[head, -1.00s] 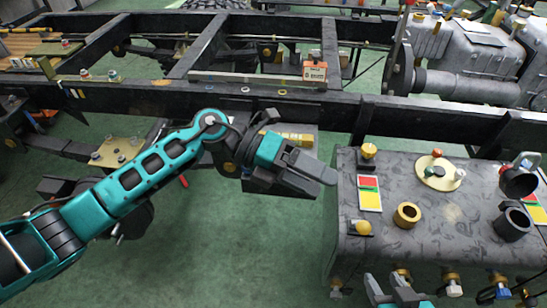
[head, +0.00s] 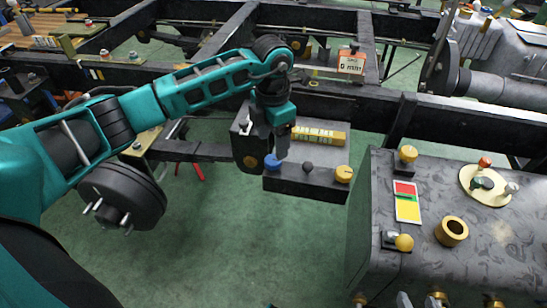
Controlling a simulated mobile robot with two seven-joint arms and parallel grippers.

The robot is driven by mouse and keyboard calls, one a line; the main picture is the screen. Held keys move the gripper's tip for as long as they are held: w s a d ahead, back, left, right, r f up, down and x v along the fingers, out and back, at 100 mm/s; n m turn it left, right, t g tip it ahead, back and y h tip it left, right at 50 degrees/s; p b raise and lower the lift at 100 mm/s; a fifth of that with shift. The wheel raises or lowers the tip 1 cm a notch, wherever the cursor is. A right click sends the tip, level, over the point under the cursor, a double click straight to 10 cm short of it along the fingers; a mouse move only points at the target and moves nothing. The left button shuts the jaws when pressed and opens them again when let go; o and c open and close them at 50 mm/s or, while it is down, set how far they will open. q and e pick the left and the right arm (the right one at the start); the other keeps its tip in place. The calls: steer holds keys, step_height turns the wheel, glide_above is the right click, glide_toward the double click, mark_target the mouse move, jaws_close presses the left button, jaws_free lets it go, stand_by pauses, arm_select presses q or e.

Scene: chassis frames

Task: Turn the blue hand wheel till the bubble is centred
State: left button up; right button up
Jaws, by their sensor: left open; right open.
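The blue hand wheel (head: 271,162) is a small round knob at the left of a dark panel (head: 312,186) near the middle of the head view. A yellow level block (head: 318,135) with pale markings lies behind it; I cannot make out the bubble. My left gripper (head: 277,152) points down, open, with its fingertips right at or just above the blue wheel. The gripper partly hides the wheel, and I cannot tell whether they touch. I cannot make out my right gripper in this view.
A black knob (head: 308,167) and a yellow knob (head: 344,174) sit right of the blue wheel on the same panel. A grey tank (head: 400,263) with fittings on top stands at the right. Dark chassis rails (head: 347,103) run behind. Green floor shows in front.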

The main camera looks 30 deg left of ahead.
mark_target(273, 159)
arm_select(q)
step_height(273, 159, down, 5)
steer(key=shift+r+b, duration=0.2)
steer(key=shift+b, duration=0.25)
steer(key=shift+f, duration=0.5)
steer(key=shift+c, duration=0.3)
steer(key=c, duration=1)
steer(key=shift+n, duration=0.3)
